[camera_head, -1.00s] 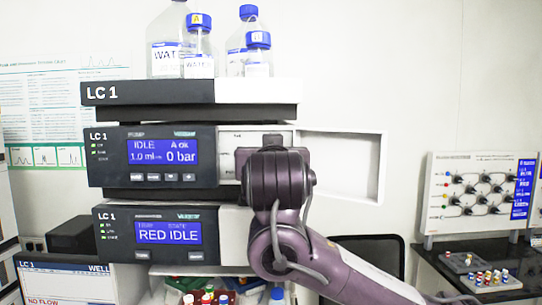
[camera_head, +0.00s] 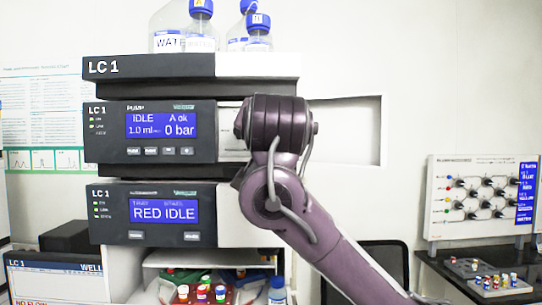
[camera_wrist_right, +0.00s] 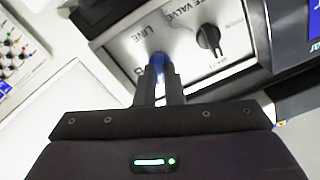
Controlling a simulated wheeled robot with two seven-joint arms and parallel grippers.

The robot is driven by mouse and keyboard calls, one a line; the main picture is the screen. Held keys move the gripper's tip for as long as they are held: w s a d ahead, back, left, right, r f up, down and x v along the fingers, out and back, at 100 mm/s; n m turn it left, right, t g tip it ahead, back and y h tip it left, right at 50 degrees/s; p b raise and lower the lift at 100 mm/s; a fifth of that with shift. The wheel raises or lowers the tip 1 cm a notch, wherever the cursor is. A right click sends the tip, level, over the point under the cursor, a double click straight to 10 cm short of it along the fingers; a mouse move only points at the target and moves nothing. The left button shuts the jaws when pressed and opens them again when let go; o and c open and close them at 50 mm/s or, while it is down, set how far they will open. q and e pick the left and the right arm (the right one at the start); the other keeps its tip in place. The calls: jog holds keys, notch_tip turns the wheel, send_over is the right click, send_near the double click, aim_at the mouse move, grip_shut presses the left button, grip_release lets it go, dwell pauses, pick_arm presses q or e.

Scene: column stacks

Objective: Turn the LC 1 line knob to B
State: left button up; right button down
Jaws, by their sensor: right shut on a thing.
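The LC 1 stack (camera_head: 100,68) stands left of centre in the head view, with a pump module (camera_head: 112,148) above another module (camera_head: 108,230). In the right wrist view, a blue line knob (camera_wrist_right: 158,62) sits on a light panel (camera_wrist_right: 185,68) beside the word LINE. My right gripper (camera_wrist_right: 160,78) is shut on this knob, its dark fingers either side of it. The fingers hide much of the knob and its pointer, so I cannot tell its setting. In the head view my right arm hides the gripper and the knob. My left gripper is in neither view.
A black purge valve knob (camera_wrist_right: 208,38) is close beside the line knob. Bottles with blue caps (camera_head: 200,38) stand on top of the stack. Coloured vials (camera_head: 202,294) are below it. A dark bench (camera_head: 450,268) with a valve board (camera_head: 470,205) is at the right.

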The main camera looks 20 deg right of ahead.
jog(key=m+b, duration=0.4)
jog(key=b, duration=0.1)
jog(key=m+b, duration=0.2)
jog(key=shift+f+m, duration=0.3)
jog(key=shift+m+b, duration=0.9)
jog(key=shift+b, duration=0.05)
jog(key=m+b, duration=0.2)
jog(key=m, duration=0.1)
jog(key=shift+d+r+m+b, duration=0.1)
jog(key=shift+m+b, duration=0.2)
jog(key=shift+m, duration=0.4)
jog(key=c, duration=1.5)
grip_release()
jog(key=shift+c, duration=0.2)
